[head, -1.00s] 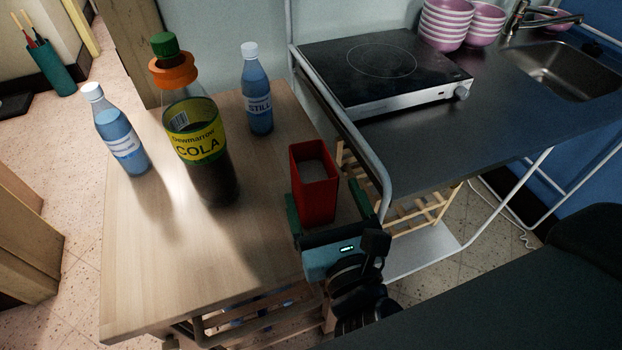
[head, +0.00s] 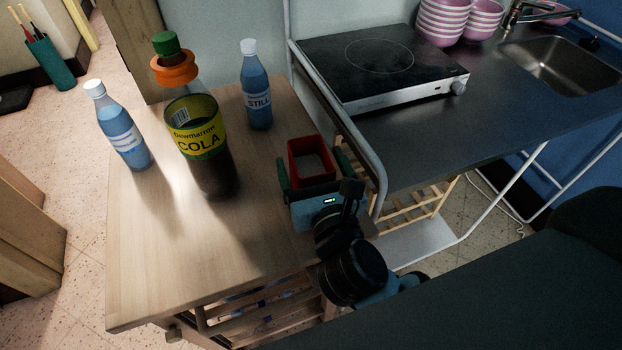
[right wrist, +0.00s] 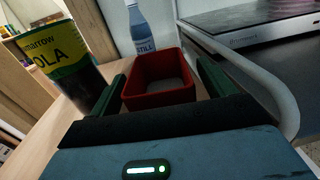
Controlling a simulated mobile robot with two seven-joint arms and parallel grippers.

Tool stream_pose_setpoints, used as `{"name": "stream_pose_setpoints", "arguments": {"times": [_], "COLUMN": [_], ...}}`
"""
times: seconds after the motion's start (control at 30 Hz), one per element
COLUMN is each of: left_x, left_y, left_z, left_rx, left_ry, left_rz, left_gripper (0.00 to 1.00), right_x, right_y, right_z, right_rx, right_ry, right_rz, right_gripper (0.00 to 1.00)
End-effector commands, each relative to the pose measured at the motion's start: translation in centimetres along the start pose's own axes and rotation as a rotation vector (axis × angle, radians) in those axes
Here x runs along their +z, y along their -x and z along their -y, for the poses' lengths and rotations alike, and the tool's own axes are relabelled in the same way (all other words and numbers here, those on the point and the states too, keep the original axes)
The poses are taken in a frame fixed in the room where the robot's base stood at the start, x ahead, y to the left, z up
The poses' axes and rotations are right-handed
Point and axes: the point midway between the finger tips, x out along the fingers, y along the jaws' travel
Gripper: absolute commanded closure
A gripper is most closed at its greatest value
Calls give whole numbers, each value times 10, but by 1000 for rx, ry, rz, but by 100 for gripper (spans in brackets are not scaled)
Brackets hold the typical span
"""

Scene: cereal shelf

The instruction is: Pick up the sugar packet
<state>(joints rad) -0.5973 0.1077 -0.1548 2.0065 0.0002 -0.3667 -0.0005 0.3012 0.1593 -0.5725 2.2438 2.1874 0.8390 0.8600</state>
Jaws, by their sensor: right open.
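A red box-shaped thing (head: 294,158) with a recessed greyish top stands at the right edge of the wooden table. It is the only packet-like thing here, but I see no label naming it as sugar. It also shows in the right wrist view (right wrist: 158,97). My right gripper (head: 314,168) is open, with one green finger on each side of the red thing. In the right wrist view, the fingers (right wrist: 162,88) flank it with a small gap on the left. Its lower part is hidden by my gripper. My left gripper is not in view.
A cola bottle (head: 197,139) and two blue water bottles (head: 124,130) (head: 257,90) stand left of the red thing on the table (head: 160,270). A white metal rail (head: 350,135) and a counter with a hotplate (head: 380,62) lie close on the right.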

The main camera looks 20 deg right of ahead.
Motion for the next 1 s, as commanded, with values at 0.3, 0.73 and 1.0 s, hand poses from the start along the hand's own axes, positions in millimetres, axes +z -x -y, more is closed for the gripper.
{"name": "stream_pose_setpoints", "arguments": {"times": [0.3,0.73,1.0], "left_x": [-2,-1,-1], "left_y": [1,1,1], "left_z": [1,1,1], "left_rx": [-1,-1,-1], "left_ry": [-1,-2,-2], "left_rz": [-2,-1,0], "left_gripper": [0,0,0], "right_x": [0,0,1], "right_y": [-12,-12,-12], "right_z": [0,0,0], "right_rx": [0,0,0], "right_ry": [0,0,-1], "right_rz": [-1,-1,2], "right_gripper": [18,65,96]}}
